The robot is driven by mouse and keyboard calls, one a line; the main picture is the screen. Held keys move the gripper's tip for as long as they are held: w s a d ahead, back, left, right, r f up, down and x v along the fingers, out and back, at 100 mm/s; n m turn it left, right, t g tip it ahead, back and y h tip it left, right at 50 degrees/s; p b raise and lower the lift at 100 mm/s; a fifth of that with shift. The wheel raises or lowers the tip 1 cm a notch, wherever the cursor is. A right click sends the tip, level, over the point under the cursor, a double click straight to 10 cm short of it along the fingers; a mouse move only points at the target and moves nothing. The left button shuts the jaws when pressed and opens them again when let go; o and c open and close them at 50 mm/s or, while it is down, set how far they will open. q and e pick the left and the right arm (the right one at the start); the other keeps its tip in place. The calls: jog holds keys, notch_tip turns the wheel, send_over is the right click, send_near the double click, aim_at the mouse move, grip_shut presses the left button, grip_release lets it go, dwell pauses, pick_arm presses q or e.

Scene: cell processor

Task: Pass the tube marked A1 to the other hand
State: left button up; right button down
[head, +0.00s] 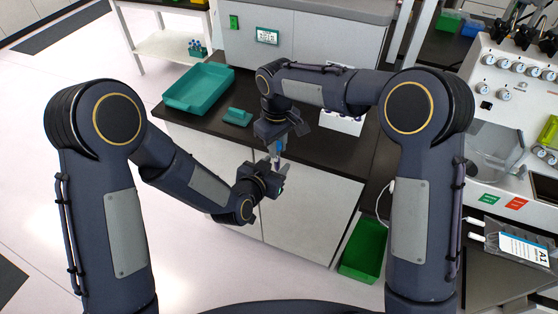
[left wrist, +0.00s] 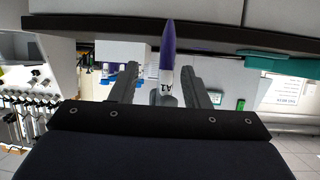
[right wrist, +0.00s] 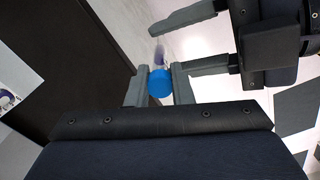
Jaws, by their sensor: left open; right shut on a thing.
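The tube (left wrist: 167,55) has a purple lower part, a white label with dark print that seems to read A1, and a blue cap (right wrist: 160,83). My right gripper (right wrist: 160,69) is shut on the tube at the cap end. In the head view the tube (head: 279,148) hangs roughly upright below my right gripper (head: 281,143). My left gripper (head: 271,164) is just below, with its fingers open. In the left wrist view the tube stands between the spread fingers of my left gripper (left wrist: 158,67), with clear gaps on both sides.
A teal tray (head: 173,103) and a small teal block (head: 236,117) lie on the dark bench at left. A white box (head: 342,122) stands behind my right arm. A green bin (head: 362,250) is below. A bag labelled A1 (head: 523,248) lies at right.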

aim_at(278, 162)
pick_arm(q)
jog(key=shift+x, duration=1.85)
jog(key=shift+c, duration=0.4)
grip_shut()
pick_arm(e)
jog(key=c, duration=1.4)
grip_release()
jog(key=shift+o, duration=1.1)
jog(key=shift+a, duration=0.1)
jog(key=shift+s+r, duration=0.1)
jog(key=shift+r, duration=0.05)
